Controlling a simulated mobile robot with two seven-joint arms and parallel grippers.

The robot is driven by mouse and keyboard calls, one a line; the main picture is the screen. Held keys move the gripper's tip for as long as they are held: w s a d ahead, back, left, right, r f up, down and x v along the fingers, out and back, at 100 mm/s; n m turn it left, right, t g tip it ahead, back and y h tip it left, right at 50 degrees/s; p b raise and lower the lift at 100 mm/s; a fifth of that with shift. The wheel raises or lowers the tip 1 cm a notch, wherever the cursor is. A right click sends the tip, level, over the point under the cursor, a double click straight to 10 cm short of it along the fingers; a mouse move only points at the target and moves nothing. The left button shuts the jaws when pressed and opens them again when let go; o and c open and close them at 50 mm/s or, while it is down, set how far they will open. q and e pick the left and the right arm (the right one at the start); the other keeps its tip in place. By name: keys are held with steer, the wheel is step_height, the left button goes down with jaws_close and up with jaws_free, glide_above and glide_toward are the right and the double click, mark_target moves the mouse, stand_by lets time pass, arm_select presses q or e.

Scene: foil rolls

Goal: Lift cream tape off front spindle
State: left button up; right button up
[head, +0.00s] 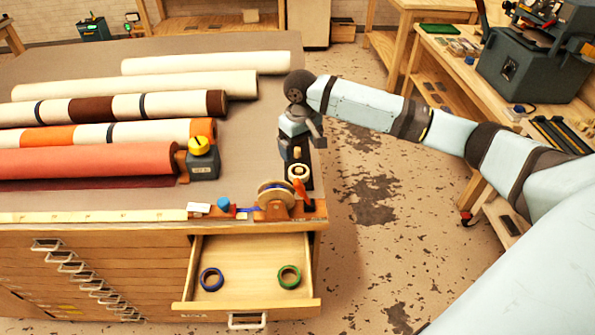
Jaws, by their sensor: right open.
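The cream tape (299,171) is a small pale roll on the dark spindle stand near the table's right edge, at the stand's front end. A short wooden peg (297,153) shows just behind it. My right gripper (291,151) comes in from the right and points down over the stand, behind the cream tape. It is open, and its fingers are small and hard to separate from the dark stand. I see no contact with the tape. My left gripper is not in view.
An open drawer (246,291) below holds a blue tape (212,279) and a green tape (289,276). Several long rolls and a grey-yellow device (203,160) lie left.

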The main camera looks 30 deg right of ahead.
mark_target(299, 169)
steer(key=f, duration=0.8)
steer(key=shift+w+a+f+p, duration=0.2)
steer(key=shift+f+p, duration=0.1)
steer(key=shift+p, duration=0.1)
steer(key=c, duration=1)
steer(key=shift+r, duration=0.15)
